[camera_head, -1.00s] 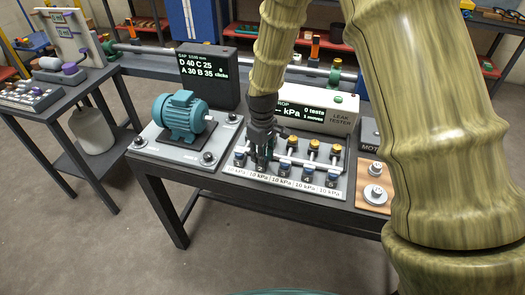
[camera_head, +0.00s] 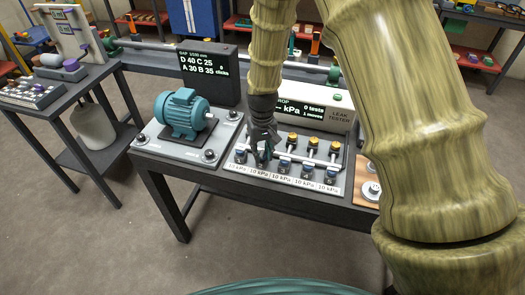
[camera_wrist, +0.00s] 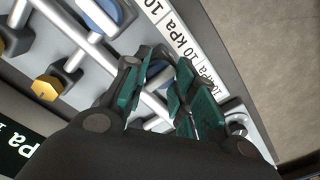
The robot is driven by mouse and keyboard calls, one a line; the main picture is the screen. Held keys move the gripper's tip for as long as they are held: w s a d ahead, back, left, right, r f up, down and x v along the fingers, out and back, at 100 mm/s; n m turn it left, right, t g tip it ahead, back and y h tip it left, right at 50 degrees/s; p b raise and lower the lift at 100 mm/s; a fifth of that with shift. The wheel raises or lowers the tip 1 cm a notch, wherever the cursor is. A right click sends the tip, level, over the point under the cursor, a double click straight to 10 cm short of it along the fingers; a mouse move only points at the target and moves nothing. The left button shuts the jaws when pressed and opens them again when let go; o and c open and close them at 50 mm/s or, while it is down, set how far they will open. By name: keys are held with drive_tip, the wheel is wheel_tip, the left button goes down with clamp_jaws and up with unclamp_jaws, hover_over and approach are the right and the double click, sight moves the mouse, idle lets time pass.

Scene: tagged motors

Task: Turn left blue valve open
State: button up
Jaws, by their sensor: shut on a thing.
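A row of blue-handled valves runs along the front of a grey panel (camera_head: 225,166). The leftmost blue valve (camera_head: 240,157) shows just left of my gripper (camera_head: 262,160). Other blue valves, such as the third (camera_head: 285,163), show to its right. My gripper is down at the row, around the second position from the left, and is shut on a blue valve that its fingers mostly hide. In the wrist view, the teal finger pads (camera_wrist: 163,95) are close over the panel, and a neighbouring blue valve (camera_wrist: 118,12) shows at the top. I cannot see the held handle's angle clearly.
Yellow knobs (camera_head: 314,142) and white pipes stand behind the blue valves. A leak tester (camera_head: 340,118) is behind the panel. A teal motor (camera_head: 184,113) stands on the left, before a dark display (camera_head: 208,75). Pressure labels (camera_head: 283,179) line the front.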

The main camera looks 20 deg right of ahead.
sight(263, 155)
idle(0.4)
drive_tip(key=o, duration=1)
drive_tip(key=shift+o, duration=0.2)
drive_tip(key=shift+r, duration=0.15)
wheel_tip(263, 155, up, 12)
drive_tip(key=shift+s+d, duration=0.1)
drive_tip(key=shift+d, duration=0.05)
